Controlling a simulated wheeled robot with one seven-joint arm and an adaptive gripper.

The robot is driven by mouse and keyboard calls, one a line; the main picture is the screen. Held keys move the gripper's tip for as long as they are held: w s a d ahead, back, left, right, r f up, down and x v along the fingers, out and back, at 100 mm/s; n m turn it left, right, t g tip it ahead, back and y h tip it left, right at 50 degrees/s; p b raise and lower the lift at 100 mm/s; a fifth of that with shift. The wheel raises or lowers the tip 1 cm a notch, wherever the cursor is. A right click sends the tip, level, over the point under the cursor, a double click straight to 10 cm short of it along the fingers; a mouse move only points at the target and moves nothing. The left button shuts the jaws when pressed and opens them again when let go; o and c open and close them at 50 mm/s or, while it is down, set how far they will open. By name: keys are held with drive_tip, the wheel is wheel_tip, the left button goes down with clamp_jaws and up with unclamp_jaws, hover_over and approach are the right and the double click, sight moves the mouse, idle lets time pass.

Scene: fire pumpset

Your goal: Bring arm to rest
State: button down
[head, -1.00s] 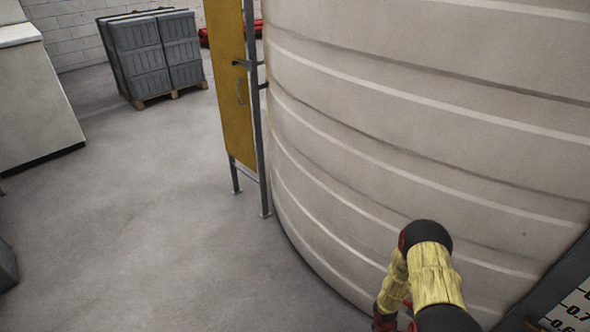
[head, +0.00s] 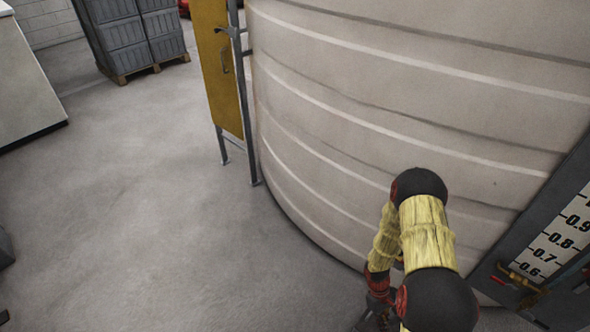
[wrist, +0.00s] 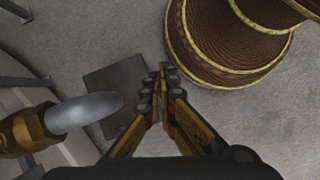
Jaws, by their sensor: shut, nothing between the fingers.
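My gripper (wrist: 162,72) points down over the grey floor in the wrist view, its fingertips together with nothing between them. In the head view my arm, with yellow sleeves and dark joints, is folded at the lower right in front of the large pale tank (head: 400,110). The gripper end there is low and mostly hidden by the arm itself, so its fingers cannot be made out.
A level gauge (head: 560,240) with a small brass valve (head: 520,278) stands right of my arm. A metal fitting with a pale rounded end (wrist: 85,112) is left of the gripper. A yellow panel (head: 220,70) stands left of the tank. Open floor (head: 150,210) lies left.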

drive_tip(key=w+a+r+m+t, duration=0.1)
drive_tip(key=a+r+m, duration=0.15)
drive_tip(key=r, duration=1.15)
drive_tip(key=w+a+r+m+t, duration=0.1)
drive_tip(key=a+r+m, duration=0.15)
drive_tip(key=r, duration=1.15)
drive_tip(key=s+a+r+t, duration=0.2)
drive_tip(key=a+r+t, duration=0.1)
drive_tip(key=r, duration=0.7)
drive_tip(key=s+a+r+t+y, duration=0.1)
drive_tip(key=s+a+r+t, duration=0.1)
drive_tip(key=r, duration=0.8)
drive_tip(key=s+a+r+t+y, duration=0.1)
drive_tip(key=s+a+r+t, duration=0.2)
drive_tip(key=r, duration=0.8)
drive_tip(key=s+a, duration=0.1)
drive_tip(key=a, duration=0.1)
drive_tip(key=shift+s+a+t, duration=0.2)
drive_tip(key=shift+a+t, duration=0.1)
